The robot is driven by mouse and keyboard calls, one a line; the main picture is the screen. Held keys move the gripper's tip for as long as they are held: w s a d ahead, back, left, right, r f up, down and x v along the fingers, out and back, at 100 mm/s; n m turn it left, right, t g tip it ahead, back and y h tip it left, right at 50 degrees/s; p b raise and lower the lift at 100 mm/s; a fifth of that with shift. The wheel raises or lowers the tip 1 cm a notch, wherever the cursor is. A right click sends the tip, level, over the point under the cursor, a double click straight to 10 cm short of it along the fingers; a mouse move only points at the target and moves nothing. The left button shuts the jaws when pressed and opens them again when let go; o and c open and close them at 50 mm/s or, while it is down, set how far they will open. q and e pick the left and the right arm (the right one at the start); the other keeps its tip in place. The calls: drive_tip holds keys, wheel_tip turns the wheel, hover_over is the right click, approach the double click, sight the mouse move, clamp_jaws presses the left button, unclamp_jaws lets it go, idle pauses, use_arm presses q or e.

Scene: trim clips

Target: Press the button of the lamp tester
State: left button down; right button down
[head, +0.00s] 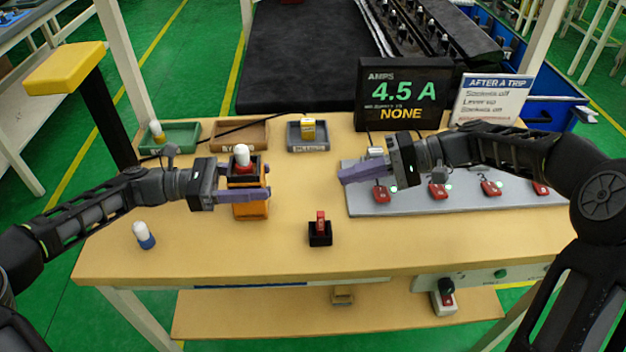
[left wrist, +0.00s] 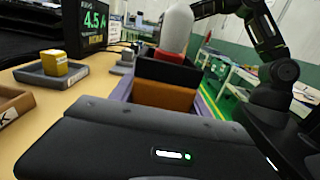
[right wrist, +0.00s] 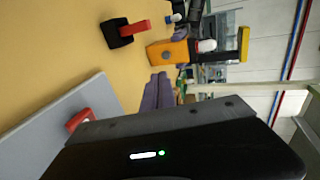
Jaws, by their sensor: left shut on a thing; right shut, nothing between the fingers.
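The orange lamp tester (head: 250,208) stands upright on the left half of the table. A white lamp with a red base (head: 242,158) sits in its black top. My left gripper (head: 266,185) is shut on the tester, one finger on each side; the left wrist view shows the tester (left wrist: 165,95) and lamp (left wrist: 176,28) between the fingers. In the right wrist view the tester (right wrist: 182,50) shows a small grey round spot, perhaps the button (right wrist: 166,56). My right gripper (head: 343,176) is shut and empty, right of the tester and apart from it.
A black block with a red lever (head: 320,228) stands front centre. A blue-based lamp (head: 144,236) is front left. Green (head: 168,138), brown (head: 238,134) and grey (head: 306,137) trays line the back. A grey socket board (head: 440,203) with red plugs lies right. The display (head: 403,95) reads 4.5 A, NONE.

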use_arm(q)
drive_tip(key=shift+f, duration=0.1)
use_arm(e)
drive_tip(key=x, duration=1.2)
drive_tip(key=shift+a+r, duration=0.25)
drive_tip(key=shift+r, duration=0.05)
drive_tip(key=shift+a, duration=0.7)
drive_tip(key=shift+a, duration=0.65)
use_arm(q)
drive_tip(key=shift+s, duration=0.1)
use_arm(e)
drive_tip(key=shift+a, duration=0.35)
use_arm(q)
drive_tip(key=shift+d, duration=0.15)
use_arm(e)
drive_tip(key=shift+a, duration=0.1)
use_arm(q)
drive_tip(key=shift+s, duration=0.1)
use_arm(e)
drive_tip(key=shift+s, duration=0.1)
